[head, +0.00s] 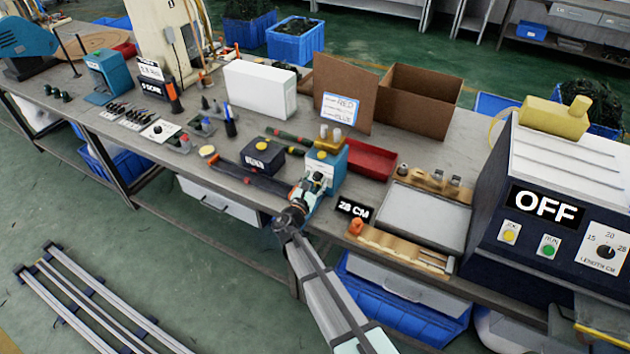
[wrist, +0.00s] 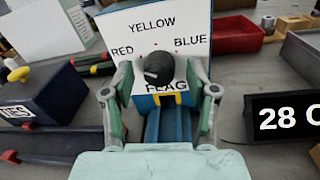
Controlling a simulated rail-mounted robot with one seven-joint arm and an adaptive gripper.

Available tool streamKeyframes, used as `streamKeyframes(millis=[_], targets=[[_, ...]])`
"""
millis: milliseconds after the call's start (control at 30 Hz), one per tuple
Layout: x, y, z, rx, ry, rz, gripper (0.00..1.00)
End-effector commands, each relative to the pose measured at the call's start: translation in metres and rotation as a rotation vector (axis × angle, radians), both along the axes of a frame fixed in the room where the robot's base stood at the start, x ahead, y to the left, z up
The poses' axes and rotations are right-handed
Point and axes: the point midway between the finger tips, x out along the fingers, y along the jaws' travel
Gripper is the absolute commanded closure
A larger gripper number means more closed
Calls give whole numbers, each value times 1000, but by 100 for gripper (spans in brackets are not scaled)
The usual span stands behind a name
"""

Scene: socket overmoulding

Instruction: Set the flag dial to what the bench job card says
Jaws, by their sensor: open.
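The flag dial (wrist: 158,68) is a round black knob on the white face of a blue box (wrist: 190,45). Its face reads YELLOW at top, RED at left, BLUE at right and FLAG below. I cannot tell clearly which word the knob points to. A white card with a blue border (head: 341,108) leans behind the box in the head view; I read RED on its upper part and BLUE lower, the smaller words unclear. My gripper (wrist: 160,92) is open, one finger on each side of the knob in the picture, apparently not touching it. The gripper also shows in the head view (head: 314,184).
A dark box with a yellow button (head: 262,156) stands left of the dial box. A red bin (head: 371,160) is behind right. A 28 CM display (head: 354,208) and a wooden rack (head: 400,245) are right. The large machine (head: 540,190) reads OFF.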

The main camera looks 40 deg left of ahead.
Motion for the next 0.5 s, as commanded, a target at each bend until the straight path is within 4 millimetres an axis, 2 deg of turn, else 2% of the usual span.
streamKeyframes(millis=[33, 200, 500], targets=[[0, 0, 0, 0, 0, 0, 42], [0, 0, 0, 0, 0, 0, 100], [0, 0, -1, 8, 0, 0, 100]])
